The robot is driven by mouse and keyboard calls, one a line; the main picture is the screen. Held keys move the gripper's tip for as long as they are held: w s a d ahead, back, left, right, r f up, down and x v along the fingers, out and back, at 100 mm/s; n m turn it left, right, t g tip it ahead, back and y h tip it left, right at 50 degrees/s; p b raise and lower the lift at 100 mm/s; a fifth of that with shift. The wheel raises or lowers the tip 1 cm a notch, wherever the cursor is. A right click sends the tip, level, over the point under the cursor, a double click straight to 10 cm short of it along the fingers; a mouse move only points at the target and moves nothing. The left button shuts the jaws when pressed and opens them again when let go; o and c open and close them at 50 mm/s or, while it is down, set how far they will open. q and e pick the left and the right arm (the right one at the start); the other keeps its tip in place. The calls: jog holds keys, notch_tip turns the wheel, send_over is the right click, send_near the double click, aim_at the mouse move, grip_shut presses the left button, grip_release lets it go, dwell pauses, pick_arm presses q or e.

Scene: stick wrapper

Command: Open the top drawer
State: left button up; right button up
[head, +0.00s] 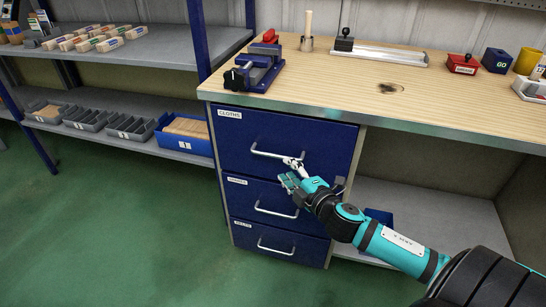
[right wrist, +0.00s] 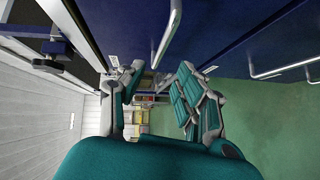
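The top drawer (head: 300,137) is a dark blue front labelled CLOTHS, under the left end of the workbench, and it looks closed. Its silver bar handle (head: 268,154) runs across the middle. My right gripper (head: 290,172) is at the right part of this handle, fingers spread, one finger overlapping the bar in the head view. In the right wrist view the gripper (right wrist: 156,88) is open with nothing between its fingers, and the handle (right wrist: 168,35) appears above the gap. Whether a finger touches the bar I cannot tell. My left gripper is not in view.
Two more blue drawers sit below, a middle one (head: 245,193) and a bottom one (head: 250,236), each with a bar handle. A blue vise (head: 256,70) stands on the wooden benchtop (head: 340,85) above. The green floor (head: 120,235) in front is clear.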

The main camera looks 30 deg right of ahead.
aim_at(273, 155)
jog(key=w, duration=0.5)
jog(key=w+f, duration=0.1)
jog(key=w, duration=0.2)
jog(key=shift+w+d+f+b, duration=0.1)
jog(key=shift+w+d+b, duration=0.2)
jog(key=shift+b, duration=0.05)
jog(key=shift+w, duration=0.3)
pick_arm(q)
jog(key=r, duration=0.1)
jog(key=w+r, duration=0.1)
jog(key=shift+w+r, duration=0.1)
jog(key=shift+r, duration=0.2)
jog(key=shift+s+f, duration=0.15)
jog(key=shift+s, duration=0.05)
pick_arm(e)
grip_shut()
